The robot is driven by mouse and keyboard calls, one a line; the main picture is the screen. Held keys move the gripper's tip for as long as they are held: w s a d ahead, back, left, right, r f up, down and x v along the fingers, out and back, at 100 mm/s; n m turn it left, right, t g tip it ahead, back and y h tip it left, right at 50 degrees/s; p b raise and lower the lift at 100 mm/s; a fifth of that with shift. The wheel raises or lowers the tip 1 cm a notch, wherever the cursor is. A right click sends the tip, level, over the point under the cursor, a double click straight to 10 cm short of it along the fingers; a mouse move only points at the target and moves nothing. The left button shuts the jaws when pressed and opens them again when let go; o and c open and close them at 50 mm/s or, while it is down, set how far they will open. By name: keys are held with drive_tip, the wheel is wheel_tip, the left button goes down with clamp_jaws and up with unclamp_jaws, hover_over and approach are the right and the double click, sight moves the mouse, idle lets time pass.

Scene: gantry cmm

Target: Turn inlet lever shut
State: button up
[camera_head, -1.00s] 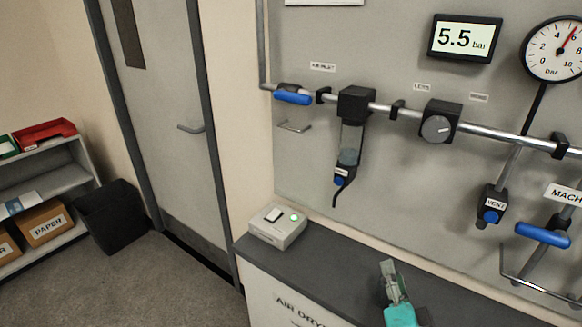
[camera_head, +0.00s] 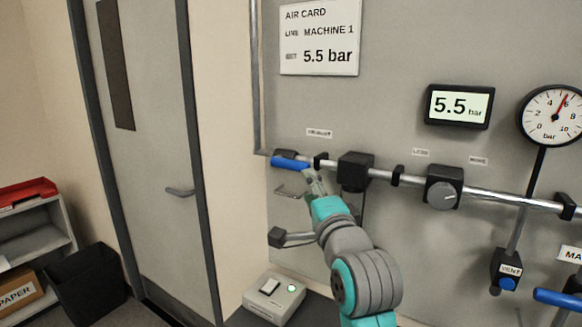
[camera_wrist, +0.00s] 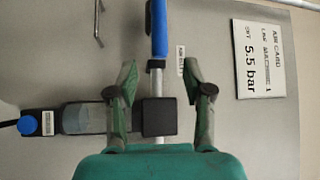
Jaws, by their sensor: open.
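The inlet lever (camera_head: 290,163) has a blue handle lying along the metal pipe, below the small inlet label (camera_head: 319,133). The blue handle also shows in the wrist view (camera_wrist: 159,28), at the top and in line with the pipe. My gripper (camera_head: 313,180) is just right of and below the handle in the head view. In the wrist view my gripper (camera_wrist: 158,72) has its two fingers spread on either side of the pipe, with nothing between them gripped. The fingertips stop short of the blue handle.
A dark filter block (camera_wrist: 159,117) with a clear bowl (camera_wrist: 84,118) sits close to my fingers. A thin metal bracket (camera_wrist: 98,22) stands off the panel. A regulator knob (camera_head: 443,188), a display reading 5.5 bar (camera_head: 459,107) and a gauge (camera_head: 553,115) are to the right.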

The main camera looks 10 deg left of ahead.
sight(299, 170)
drive_tip(key=x, duration=1)
drive_tip(key=shift+w+a, duration=0.1)
drive_tip(key=shift+w, duration=0.1)
clamp_jaws()
